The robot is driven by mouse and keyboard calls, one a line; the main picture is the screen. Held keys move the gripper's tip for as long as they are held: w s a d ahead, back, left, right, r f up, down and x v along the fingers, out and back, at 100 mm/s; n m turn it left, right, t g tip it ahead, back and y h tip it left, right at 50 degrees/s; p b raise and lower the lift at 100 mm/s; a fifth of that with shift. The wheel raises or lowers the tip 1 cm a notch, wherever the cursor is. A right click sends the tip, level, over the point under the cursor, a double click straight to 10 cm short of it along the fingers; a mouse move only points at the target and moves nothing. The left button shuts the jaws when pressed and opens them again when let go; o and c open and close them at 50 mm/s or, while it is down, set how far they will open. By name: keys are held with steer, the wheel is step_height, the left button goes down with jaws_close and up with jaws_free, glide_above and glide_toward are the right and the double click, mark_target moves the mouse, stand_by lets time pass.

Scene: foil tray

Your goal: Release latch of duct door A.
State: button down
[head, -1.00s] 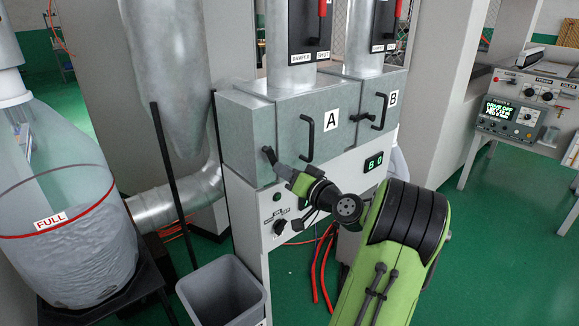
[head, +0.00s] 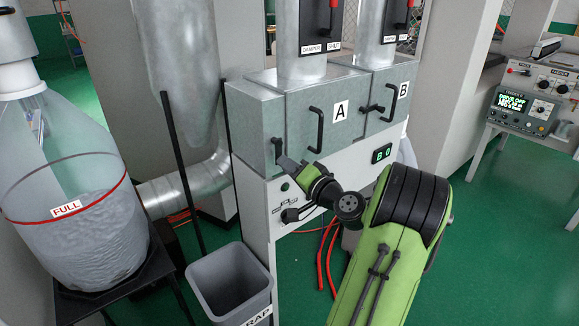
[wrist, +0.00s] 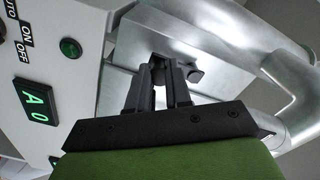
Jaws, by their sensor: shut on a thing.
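Duct door A (head: 312,128) is a grey metal panel with a black "A" label and a black bar handle (head: 316,129). It looks closed. Its black latch (head: 278,148) is at the door's lower left and stands nearly upright. My gripper (head: 287,163) is at this latch, with the green wrist behind it. In the wrist view, the two dark fingers (wrist: 159,88) are closed around a dark piece of the latch. The fingers partly hide the latch.
Door B (head: 388,100) is to the right, with its latch (head: 372,108) lying level. A lit display (head: 382,153) and switches are below the doors. A grey bin (head: 228,285) and a clear bag marked FULL (head: 65,200) stand at left. Green floor is open at right.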

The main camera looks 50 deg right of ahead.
steer(key=c, duration=1.1)
jaws_free()
steer(key=shift+o, duration=0.2)
steer(key=v, duration=1.5)
steer(key=shift+s, duration=0.4)
steer(key=shift+a, duration=0.15)
